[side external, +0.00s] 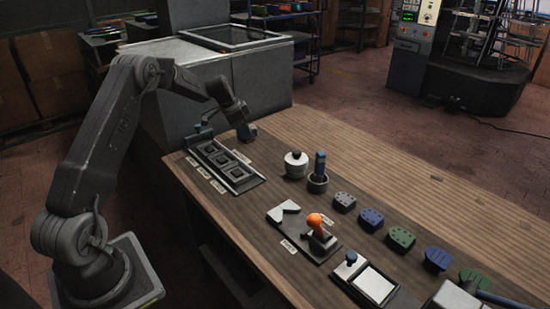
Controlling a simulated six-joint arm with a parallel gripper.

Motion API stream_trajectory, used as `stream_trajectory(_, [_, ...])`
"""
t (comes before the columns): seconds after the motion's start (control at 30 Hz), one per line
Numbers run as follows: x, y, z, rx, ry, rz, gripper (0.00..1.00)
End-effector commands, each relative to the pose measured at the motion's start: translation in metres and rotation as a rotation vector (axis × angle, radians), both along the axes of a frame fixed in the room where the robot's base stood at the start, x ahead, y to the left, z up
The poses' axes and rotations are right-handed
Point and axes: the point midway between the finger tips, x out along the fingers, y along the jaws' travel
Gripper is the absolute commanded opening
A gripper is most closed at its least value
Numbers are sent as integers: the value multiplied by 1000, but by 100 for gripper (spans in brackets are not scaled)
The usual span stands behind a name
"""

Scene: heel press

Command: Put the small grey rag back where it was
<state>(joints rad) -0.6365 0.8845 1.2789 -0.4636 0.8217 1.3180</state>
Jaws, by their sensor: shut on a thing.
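My gripper (244,126) is at the far left end of the wooden bench, low over the bench top, just beyond the black tray. It is shut on a small dark blue-grey lump (248,132), which looks like the small grey rag. The lump is small and dark in this view, and I cannot tell whether it touches the bench. The black tray (258,183) with three square recesses lies just in front of my gripper, with small white labels beside it.
A white pot (296,165) and a cup with a blue-handled tool (319,168) stand right of the tray. An orange-knobbed press (316,222), a white pad (375,285) and several blue, green and dark heel blocks (371,219) are nearer. The bench's far right side is clear.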

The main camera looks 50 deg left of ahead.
Motion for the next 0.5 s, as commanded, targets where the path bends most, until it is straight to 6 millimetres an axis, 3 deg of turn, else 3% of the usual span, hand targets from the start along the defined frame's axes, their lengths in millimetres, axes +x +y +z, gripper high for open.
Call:
stream_trajectory(0.3, [53,-47,-43,0,1,-8,26])
stream_trajectory(0.5, [74,-64,-59,0,1,-5,26])
